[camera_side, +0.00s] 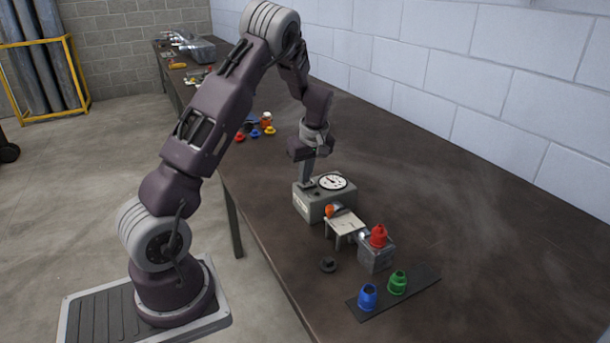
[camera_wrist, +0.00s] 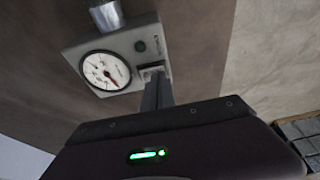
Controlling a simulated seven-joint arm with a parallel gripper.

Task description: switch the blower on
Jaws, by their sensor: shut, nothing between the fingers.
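A grey box with a dial, seemingly the blower (camera_side: 309,206), stands on the dark bench; its top also shows in the wrist view (camera_wrist: 128,47). A round white gauge (camera_side: 333,181) with a needle sits on top, and it also shows in the wrist view (camera_wrist: 106,72). My gripper (camera_side: 306,184) is shut and empty, pointing down at the top of the box beside the gauge. In the wrist view its fingertips (camera_wrist: 154,76) are at a pale slot-like fitting, perhaps the switch, largely hidden by the fingers. I cannot tell whether they touch it.
A small pale stand (camera_side: 345,224) is in front of the box, near an orange part (camera_side: 329,210). A grey block (camera_side: 377,257) carries a red fitting (camera_side: 378,236). Blue (camera_side: 367,296) and green (camera_side: 398,282) fittings stand on a dark strip. The bench's right side is clear.

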